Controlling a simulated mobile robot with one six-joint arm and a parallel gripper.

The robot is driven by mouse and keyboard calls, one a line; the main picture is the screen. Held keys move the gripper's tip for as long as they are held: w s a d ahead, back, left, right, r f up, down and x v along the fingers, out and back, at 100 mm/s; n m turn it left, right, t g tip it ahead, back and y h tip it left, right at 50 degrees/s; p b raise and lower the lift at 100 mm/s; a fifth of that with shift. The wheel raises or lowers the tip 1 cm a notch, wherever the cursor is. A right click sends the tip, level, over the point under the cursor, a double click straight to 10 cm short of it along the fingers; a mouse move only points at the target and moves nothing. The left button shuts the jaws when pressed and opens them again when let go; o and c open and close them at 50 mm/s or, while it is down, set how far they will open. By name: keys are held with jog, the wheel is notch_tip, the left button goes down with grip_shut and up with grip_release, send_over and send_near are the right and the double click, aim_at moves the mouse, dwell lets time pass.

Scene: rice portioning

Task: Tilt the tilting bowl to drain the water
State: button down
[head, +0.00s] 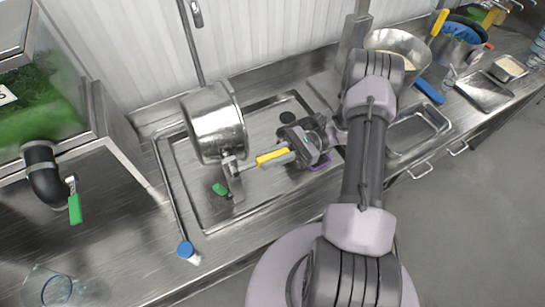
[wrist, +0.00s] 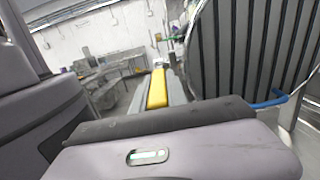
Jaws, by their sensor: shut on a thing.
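The tilting bowl (head: 217,128) is a shiny metal vessel above the sink basin (head: 200,212), and it looks tilted in the head view. I cannot make out water in it or running from it. A yellow handle (head: 272,157) is joined by a metal bracket to the bowl's lower side. My gripper (head: 291,150) is shut on the yellow handle, to the right of the bowl. In the wrist view the yellow handle (wrist: 157,88) stands beyond the gripper's grey body, whose front hides the grip itself.
A green-handled valve (head: 75,208) on a black pipe is at left. A pan (head: 398,50), a blue-handled tool (head: 429,91) and metal trays (head: 418,130) stand on the right counter. A dark ribbed surface (wrist: 255,45) is close at right.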

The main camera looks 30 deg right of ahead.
jog(key=shift+f, duration=0.15)
dwell(0.4)
jog(key=c, duration=1.3)
grip_release()
jog(key=shift+d, duration=0.1)
